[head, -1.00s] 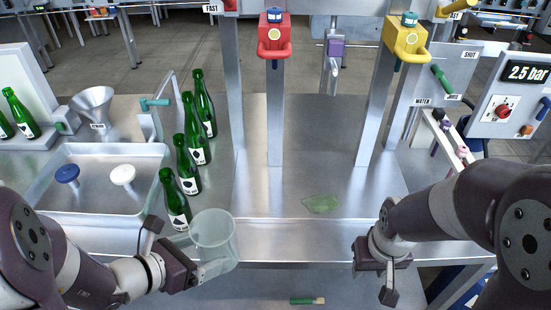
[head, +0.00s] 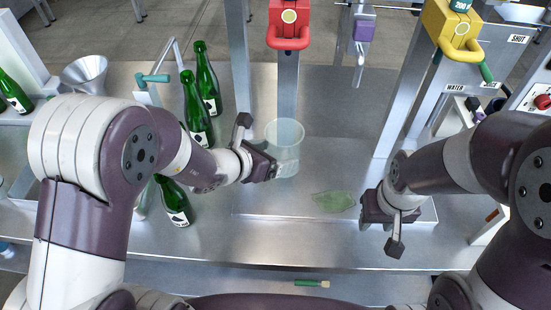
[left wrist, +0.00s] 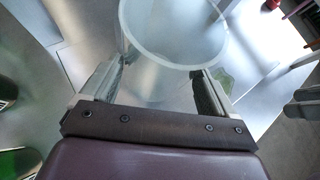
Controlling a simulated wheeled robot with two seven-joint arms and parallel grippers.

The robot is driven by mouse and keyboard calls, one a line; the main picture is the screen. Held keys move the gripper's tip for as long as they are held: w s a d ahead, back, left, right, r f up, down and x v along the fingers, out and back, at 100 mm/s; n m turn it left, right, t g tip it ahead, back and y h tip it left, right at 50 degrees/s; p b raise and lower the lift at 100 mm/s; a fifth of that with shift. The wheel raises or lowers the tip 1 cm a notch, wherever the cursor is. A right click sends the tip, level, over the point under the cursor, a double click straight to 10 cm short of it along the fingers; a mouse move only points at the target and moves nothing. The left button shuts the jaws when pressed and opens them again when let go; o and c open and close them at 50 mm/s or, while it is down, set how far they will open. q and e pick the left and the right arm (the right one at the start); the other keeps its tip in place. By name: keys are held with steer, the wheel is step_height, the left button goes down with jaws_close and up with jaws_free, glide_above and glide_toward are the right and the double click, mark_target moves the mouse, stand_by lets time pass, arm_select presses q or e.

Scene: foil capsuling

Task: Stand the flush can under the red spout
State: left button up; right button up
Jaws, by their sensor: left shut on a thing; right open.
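The flush can (head: 285,148) is a clear, open-topped cup. My left gripper (head: 272,163) is shut on it and holds it roughly upright. In the head view it shows just below the red spout (head: 289,38), in front of the spout's post; whether it touches the bench is hard to tell. In the left wrist view the can's round rim (left wrist: 172,30) lies between the two fingers (left wrist: 160,88). My right gripper (head: 393,228) is open and empty at the right of the bench, right of a green puddle.
The green puddle (head: 333,201) lies on the metal bench (head: 270,228). Green bottles (head: 196,108) stand at the left by my left arm. A yellow spout (head: 452,30) and a purple-bodied tap (head: 363,30) are at the back. A green-handled brush (head: 312,283) lies near the front.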

arm_select(q)
steer(key=shift+w+d+f, duration=0.15)
steer(key=shift+d, duration=0.15)
step_height(320, 180, down, 3)
steer(key=shift+r, duration=0.2)
steer(key=shift+f, duration=0.35)
steer(key=o, duration=0.9)
steer(key=shift+r, duration=0.2)
steer(key=p+v, duration=0.1)
steer(key=v, duration=1.1)
